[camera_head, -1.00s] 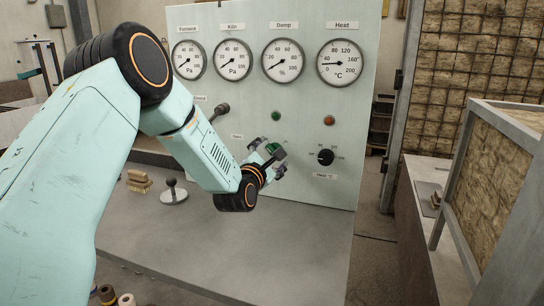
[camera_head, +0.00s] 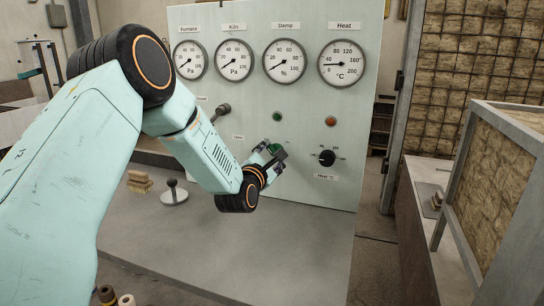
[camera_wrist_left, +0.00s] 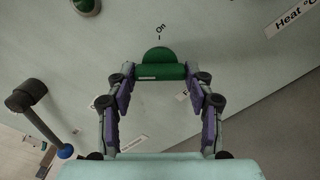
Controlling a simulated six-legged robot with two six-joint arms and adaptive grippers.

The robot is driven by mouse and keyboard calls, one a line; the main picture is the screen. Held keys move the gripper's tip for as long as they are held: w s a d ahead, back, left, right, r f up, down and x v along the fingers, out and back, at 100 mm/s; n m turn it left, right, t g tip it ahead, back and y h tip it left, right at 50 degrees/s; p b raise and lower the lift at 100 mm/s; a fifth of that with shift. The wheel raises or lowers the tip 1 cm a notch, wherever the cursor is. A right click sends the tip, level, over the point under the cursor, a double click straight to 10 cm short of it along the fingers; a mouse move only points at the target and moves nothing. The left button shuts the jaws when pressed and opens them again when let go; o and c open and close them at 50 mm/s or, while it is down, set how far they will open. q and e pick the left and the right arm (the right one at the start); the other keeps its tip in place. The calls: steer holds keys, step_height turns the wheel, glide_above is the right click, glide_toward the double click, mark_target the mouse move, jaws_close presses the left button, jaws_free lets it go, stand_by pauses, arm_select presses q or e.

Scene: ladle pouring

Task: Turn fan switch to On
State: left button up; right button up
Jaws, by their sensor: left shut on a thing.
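The fan switch is a green knob (camera_head: 274,147) low on the pale control panel, mostly hidden by my gripper in the head view. The left wrist view shows the knob (camera_wrist_left: 160,62) clearly, with a raised green bar across it and an "On" mark just above it. My left gripper (camera_head: 279,155) is at the panel with its fingers on the knob. In the wrist view its two fingertips (camera_wrist_left: 160,72) press on both ends of the bar. My right gripper is not in view.
The panel carries several round gauges, a green lamp (camera_head: 277,116), a red lamp (camera_head: 331,121) and a black heat knob (camera_head: 327,158) to the right. A lever (camera_head: 221,112) sticks out to the left.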

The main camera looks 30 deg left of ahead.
arm_select(q)
steer(key=shift+r+m, duration=0.1)
steer(key=shift+m, duration=0.2)
steer(key=shift+w+r+m+p, duration=0.1)
steer(key=shift+m+p, duration=1)
steer(key=shift+m, duration=3.25)
steer(key=shift+r+m+p, duration=0.1)
steer(key=shift+m+p, duration=0.95)
steer(key=shift+m, duration=3.3)
steer(key=o, duration=1.1)
steer(key=shift+f, duration=0.2)
steer(key=shift+o, duration=0.3)
steer(key=shift+s, duration=0.2)
